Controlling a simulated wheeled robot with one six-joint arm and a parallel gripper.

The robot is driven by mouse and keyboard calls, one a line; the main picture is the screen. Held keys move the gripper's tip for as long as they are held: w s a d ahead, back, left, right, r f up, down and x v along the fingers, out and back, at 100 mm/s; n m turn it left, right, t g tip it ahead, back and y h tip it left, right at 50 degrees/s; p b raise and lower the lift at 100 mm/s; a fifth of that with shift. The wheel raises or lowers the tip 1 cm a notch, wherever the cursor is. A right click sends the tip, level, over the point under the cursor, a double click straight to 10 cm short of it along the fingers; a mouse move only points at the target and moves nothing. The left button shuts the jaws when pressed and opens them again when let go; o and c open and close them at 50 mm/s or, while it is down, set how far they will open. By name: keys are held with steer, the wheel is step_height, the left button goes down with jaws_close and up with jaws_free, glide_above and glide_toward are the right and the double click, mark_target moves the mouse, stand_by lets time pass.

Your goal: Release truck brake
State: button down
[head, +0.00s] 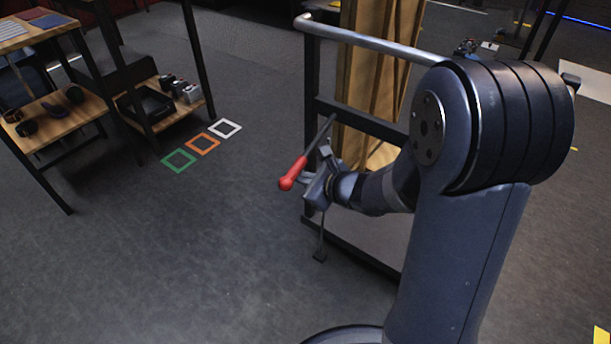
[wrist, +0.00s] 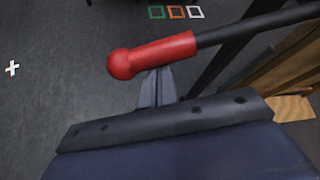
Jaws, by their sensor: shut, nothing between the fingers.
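The brake lever is a dark rod with a red rounded grip (head: 292,174), sticking out to the lower left from the truck's dark frame (head: 310,90) in the head view. In the wrist view its red grip (wrist: 150,54) crosses the upper middle, with the dark rod running to the upper right. My gripper (head: 318,188) is just right of the lever in the head view. In the wrist view my closed fingers (wrist: 157,88) reach up to the red grip, which hides their tips. They hold nothing; I cannot tell whether they touch the lever.
The truck carries tall wooden boards (head: 365,75) behind a metal handle bar (head: 370,40). A wooden shelf unit (head: 65,105) with small items stands at the left. Green (head: 178,161), orange and white squares mark the floor beside it. The floor at lower left is clear.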

steer(key=shift+r, duration=0.3)
steer(key=r+p, duration=0.1)
steer(key=p, duration=0.2)
steer(key=shift+s+a+r+m, duration=0.2)
steer(key=shift+r+m, duration=0.1)
steer(key=shift+r, duration=0.05)
step_height(320, 180, up, 13)
steer(key=m+g+y+p, duration=0.2)
steer(key=m+g+p, duration=0.1)
steer(key=p, duration=1.5)
steer(key=shift+w+f+m+y, duration=0.2)
steer(key=shift+m+y, duration=0.1)
steer(key=shift+y, duration=0.1)
steer(key=shift+r, duration=0.2)
steer(key=shift+f, duration=0.1)
